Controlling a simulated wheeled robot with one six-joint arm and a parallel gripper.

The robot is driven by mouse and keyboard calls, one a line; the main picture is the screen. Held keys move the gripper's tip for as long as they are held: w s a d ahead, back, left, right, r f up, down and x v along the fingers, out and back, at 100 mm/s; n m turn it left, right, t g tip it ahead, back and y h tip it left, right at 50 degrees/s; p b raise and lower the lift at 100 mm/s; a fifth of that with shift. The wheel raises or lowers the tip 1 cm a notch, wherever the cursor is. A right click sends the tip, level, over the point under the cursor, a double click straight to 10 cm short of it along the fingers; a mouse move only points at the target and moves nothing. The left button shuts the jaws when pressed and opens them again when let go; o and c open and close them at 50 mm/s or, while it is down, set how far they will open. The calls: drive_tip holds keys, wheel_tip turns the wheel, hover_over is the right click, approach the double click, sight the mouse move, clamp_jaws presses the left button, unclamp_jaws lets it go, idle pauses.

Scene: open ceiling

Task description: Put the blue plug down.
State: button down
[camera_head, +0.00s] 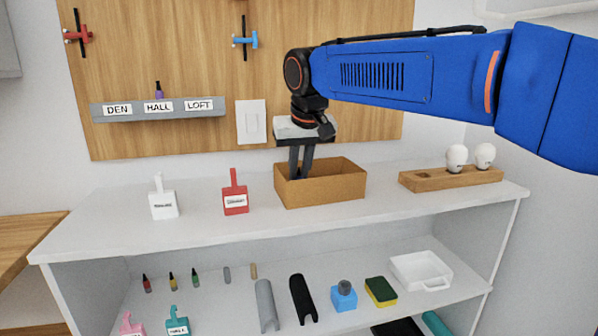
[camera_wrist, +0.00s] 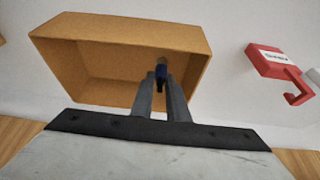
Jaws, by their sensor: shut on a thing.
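The blue plug (camera_wrist: 161,74) is small and dark blue, and shows between the fingertips in the wrist view. My gripper (camera_wrist: 161,84) is shut on it. In the head view my gripper (camera_head: 300,176) points down with its fingertips at or inside the open cardboard box (camera_head: 325,191). The box also shows in the wrist view (camera_wrist: 125,30). I cannot tell whether the plug touches the box floor.
A red tagged block (camera_head: 235,203) and a white one (camera_head: 163,204) stand left of the box on the white shelf top. A wooden holder (camera_head: 450,179) with two white bulbs stands to the right.

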drive_tip(key=c, duration=1.7)
unclamp_jaws()
drive_tip(key=shift+f, duration=0.1)
drive_tip(key=v, duration=1.2)
drive_tip(key=s+d+f+m, duration=0.1)
drive_tip(key=s+d+f, duration=0.45)
drive_tip(key=d, duration=0.45)
drive_tip(key=s+d+f+m, duration=0.1)
drive_tip(key=s+d+f, duration=0.5)
drive_tip(key=d, duration=0.4)
drive_tip(key=shift+m+h, duration=0.7)
drive_tip(key=shift+m, duration=0.1)
drive_tip(key=s+d+f, duration=0.3)
drive_tip(key=s+f, duration=0.1)
drive_tip(key=f, duration=0.3)
drive_tip(key=s+d+f, duration=0.3)
drive_tip(key=s+f, duration=0.2)
drive_tip(key=f, duration=0.2)
drive_tip(key=s+d+f, duration=0.4)
drive_tip(key=s+f, duration=0.1)
drive_tip(key=f, duration=0.2)
drive_tip(key=shift+d+f, duration=0.15)
drive_tip(key=shift+f, duration=0.25)
